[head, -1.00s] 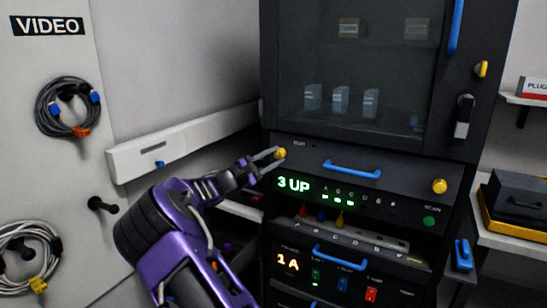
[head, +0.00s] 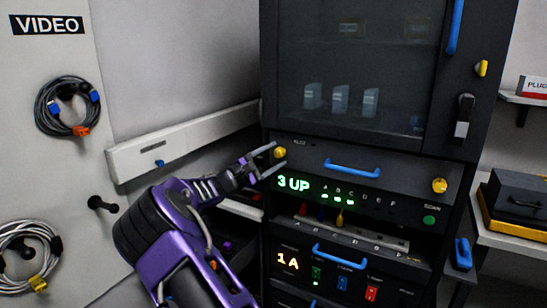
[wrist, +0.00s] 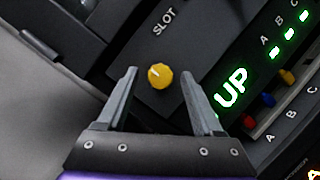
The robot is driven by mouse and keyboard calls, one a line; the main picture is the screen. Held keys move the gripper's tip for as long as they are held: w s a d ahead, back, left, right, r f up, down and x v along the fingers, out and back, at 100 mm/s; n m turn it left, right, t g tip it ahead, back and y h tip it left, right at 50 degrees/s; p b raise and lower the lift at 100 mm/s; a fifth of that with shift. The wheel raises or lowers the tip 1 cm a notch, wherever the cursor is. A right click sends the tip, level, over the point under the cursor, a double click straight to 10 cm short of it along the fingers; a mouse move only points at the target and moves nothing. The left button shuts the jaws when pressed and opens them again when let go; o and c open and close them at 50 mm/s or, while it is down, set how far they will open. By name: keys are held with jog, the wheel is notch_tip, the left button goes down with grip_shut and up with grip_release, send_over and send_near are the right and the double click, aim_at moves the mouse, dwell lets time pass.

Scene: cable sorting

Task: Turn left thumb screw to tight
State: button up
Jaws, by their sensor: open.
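The left thumb screw (head: 280,153) is a small yellow knob at the upper left of the dark rack panel. It also shows in the wrist view (wrist: 160,76), with a pale mark on its face, below the word SLOT. My gripper (head: 272,160) is at the panel's left side, right by this screw. In the wrist view my gripper (wrist: 162,92) is open, with one finger on each side of the screw and a gap to each. A second yellow thumb screw (head: 439,186) is at the panel's right end.
A blue handle (head: 352,168) crosses the panel between the screws. Below are the green 3 UP display (head: 293,184), coloured plugs and a second blue handle (head: 340,256). A glass-fronted cabinet door (head: 350,70) is above. A white rail (head: 185,142) runs along the left wall.

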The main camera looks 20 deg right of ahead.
jog(key=v, duration=1.7)
jog(key=shift+a, duration=0.2)
jog(key=shift+s, duration=0.1)
